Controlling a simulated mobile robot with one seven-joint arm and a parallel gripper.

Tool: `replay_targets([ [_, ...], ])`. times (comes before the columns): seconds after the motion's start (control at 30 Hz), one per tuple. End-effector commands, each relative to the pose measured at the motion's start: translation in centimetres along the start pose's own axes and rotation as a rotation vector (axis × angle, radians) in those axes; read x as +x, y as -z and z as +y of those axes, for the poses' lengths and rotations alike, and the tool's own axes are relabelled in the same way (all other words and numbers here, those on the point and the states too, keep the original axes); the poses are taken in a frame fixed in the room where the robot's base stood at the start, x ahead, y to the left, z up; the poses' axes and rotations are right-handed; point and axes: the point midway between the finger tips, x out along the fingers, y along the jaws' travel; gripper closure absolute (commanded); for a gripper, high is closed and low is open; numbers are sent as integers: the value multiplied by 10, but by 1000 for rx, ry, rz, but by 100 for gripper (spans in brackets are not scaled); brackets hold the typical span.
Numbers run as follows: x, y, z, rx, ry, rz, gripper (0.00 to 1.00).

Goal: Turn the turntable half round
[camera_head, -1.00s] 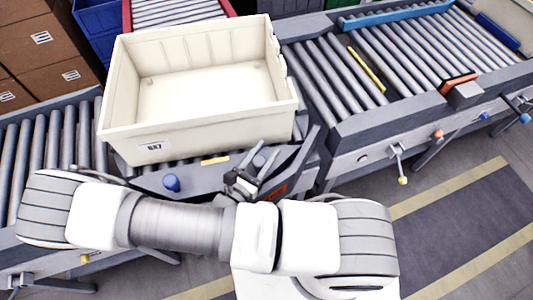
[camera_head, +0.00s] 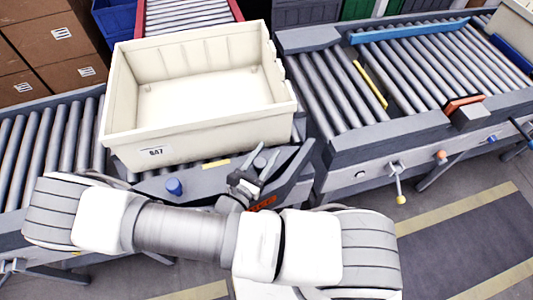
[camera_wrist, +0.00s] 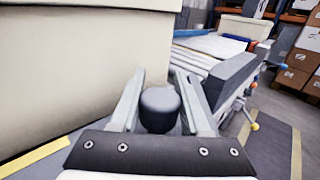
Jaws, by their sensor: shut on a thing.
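The turntable (camera_head: 204,178) is a grey section of the roller line with a blue peg (camera_head: 174,186) on its near edge. A large cream tote (camera_head: 200,138) with a label sits on it and hides most of its top. My gripper (camera_head: 250,180) is at the turntable's near right edge, partly hidden by my arm in the head view. In the wrist view, my gripper (camera_wrist: 160,80) has its fingers on either side of a dark round knob (camera_wrist: 160,110) and is shut on it. The tote's wall stands close on the left there.
A roller conveyor (camera_head: 320,85) with a yellow strip lies to the right, with handles on its near side. Another conveyor (camera_head: 40,150) lies to the left. Brown boxes (camera_head: 40,45) are stacked at back left. Open floor (camera_head: 460,240) is at near right.

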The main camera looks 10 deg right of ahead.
Motion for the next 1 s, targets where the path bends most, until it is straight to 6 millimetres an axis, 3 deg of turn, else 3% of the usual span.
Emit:
replay_targets([
  [0.17, 0, -2, 2, 2, -3, -6, 100],
  [0.2, 0, -2, 2, 2, -3, -6, 47],
  [0.33, 0, -1, 1, 1, -2, -4, 24],
  [0.73, -8, 0, 0, 0, -2, 0, 24],
  [0.87, -28, 1, 1, 0, -3, 1, 24],
  [1.0, -62, 2, 1, 1, -5, 3, 24],
])
